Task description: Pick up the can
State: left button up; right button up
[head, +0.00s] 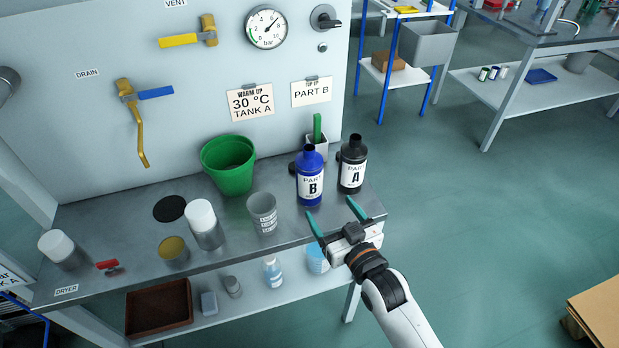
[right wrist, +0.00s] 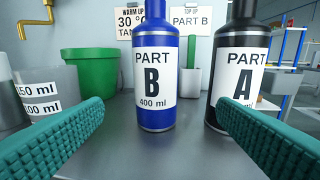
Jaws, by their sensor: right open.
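A blue bottle labelled PART B 400 ml (head: 310,180) and a black bottle labelled PART A (head: 352,168) stand upright at the bench's right end. My right gripper (head: 334,215) is open and empty at the front right bench edge, facing the bottles. In the right wrist view, the blue bottle (right wrist: 155,70) shows between the green fingers, beyond them, and the black bottle (right wrist: 236,75) is behind the right finger. The short can does not show there. My left gripper is out of view.
A graduated grey beaker (head: 262,214), green bucket (head: 228,165) and white-lidded jar (head: 203,225) stand on the bench. Another white-lidded jar (head: 60,248) is far left. A panel (head: 90,45) with valves rises behind. A lower shelf (head: 245,302) holds a brown tray (head: 159,307).

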aim_at(306, 172)
jog(key=shift+w+a+r, duration=0.2)
jog(key=shift+w+r, duration=0.05)
jog(key=shift+w, duration=0.05)
jog(key=shift+t, duration=0.3)
jog(key=x, duration=0.8)
jog(key=p+x, duration=0.1)
jog(key=x, duration=0.3)
jog(key=shift+a+r, duration=0.15)
jog(key=shift+a, duration=0.15)
jog(key=shift+s, duration=0.1)
jog(key=c, duration=1.4)
jog(key=shift+r, duration=0.15)
jog(key=shift+c, duration=0.4)
